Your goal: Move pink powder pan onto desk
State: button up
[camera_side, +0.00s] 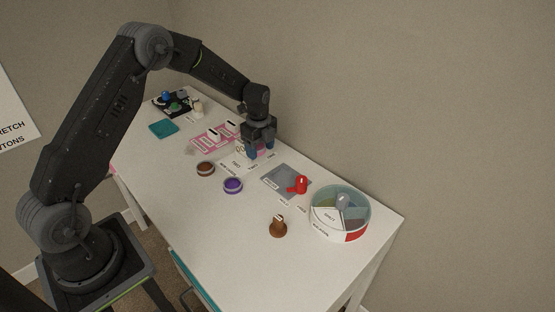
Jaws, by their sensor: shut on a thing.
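My gripper (260,152) points down over the white desk (190,215), just right of the pink slotted board. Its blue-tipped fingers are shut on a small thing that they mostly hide. A little pink shows at the jaws, so it seems to be the pink powder pan (269,144), but its shape is not clear. I cannot tell whether it touches the surface below. A brown round pan (205,169) and a purple round pan (233,186) lie on the desk, left of and nearer than my gripper.
Around are a pink slotted board (208,144), grey mat (282,180), red piece (301,185), brown knobbed piece (278,227), round divided container (340,213), teal block (163,129) and black tray (172,104). The desk's front middle is clear. A wall stands behind.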

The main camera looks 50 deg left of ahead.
jog(key=shift+s+a+r, duration=0.45)
jog(key=shift+a, duration=0.15)
jog(key=shift+s+a+r, duration=0.4)
jog(key=shift+s+a, duration=0.05)
jog(key=shift+a, duration=0.15)
jog(key=s+d, duration=0.2)
jog(key=s, duration=1.4)
send_over(251, 215)
notch_tip(251, 215, down, 7)
jog(key=shift+s+f, duration=0.1)
jog(key=shift+f, duration=2.05)
jog(key=shift+f, duration=0.1)
jog(key=o, duration=0.9)
